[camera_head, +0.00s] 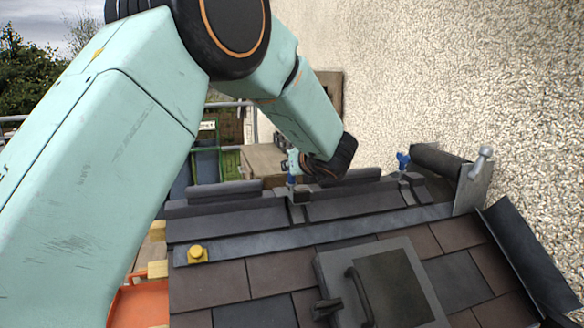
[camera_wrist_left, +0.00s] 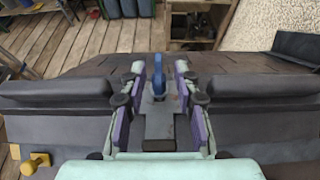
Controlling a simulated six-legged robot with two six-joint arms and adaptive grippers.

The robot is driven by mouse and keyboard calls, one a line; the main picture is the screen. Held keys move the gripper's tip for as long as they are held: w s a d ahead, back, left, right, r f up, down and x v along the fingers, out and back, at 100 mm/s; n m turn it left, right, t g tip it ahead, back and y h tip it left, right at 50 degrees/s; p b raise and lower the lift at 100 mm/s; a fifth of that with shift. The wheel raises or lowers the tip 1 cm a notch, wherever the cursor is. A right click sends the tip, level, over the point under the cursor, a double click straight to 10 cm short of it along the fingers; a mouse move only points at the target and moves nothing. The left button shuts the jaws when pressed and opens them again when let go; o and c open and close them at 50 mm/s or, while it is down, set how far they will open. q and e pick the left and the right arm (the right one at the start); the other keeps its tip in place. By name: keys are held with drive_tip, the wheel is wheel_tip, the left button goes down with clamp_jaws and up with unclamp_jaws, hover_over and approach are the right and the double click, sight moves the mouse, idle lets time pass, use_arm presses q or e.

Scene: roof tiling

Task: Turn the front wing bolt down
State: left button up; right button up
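A blue wing bolt (camera_head: 291,168) stands upright on a dark clamp block on the ridge, left of the centre in the head view. It also shows in the left wrist view (camera_wrist_left: 158,82), with a dark grey block (camera_wrist_left: 160,124) below it. My left gripper (camera_wrist_left: 161,80) has its purple-padded fingers on both sides of this bolt, with gaps visible, so it looks open around it. In the head view my left gripper (camera_head: 297,162) is small and partly hidden by my wrist. A second blue wing bolt (camera_head: 403,160) stands farther right. My right gripper is in neither view.
Dark ridge tiles (camera_head: 240,219) run across the roof. A grey hatch (camera_head: 398,245) with a handle lies on the brown tiles. A yellow knob (camera_head: 196,253) is at left.

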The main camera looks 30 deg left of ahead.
use_arm(q)
drive_tip(key=shift+x, duration=1.55)
drive_tip(key=shift+s+d+r, duration=0.1)
drive_tip(key=shift+r, duration=0.05)
drive_tip(key=shift+c, duration=0.9)
clamp_jaws()
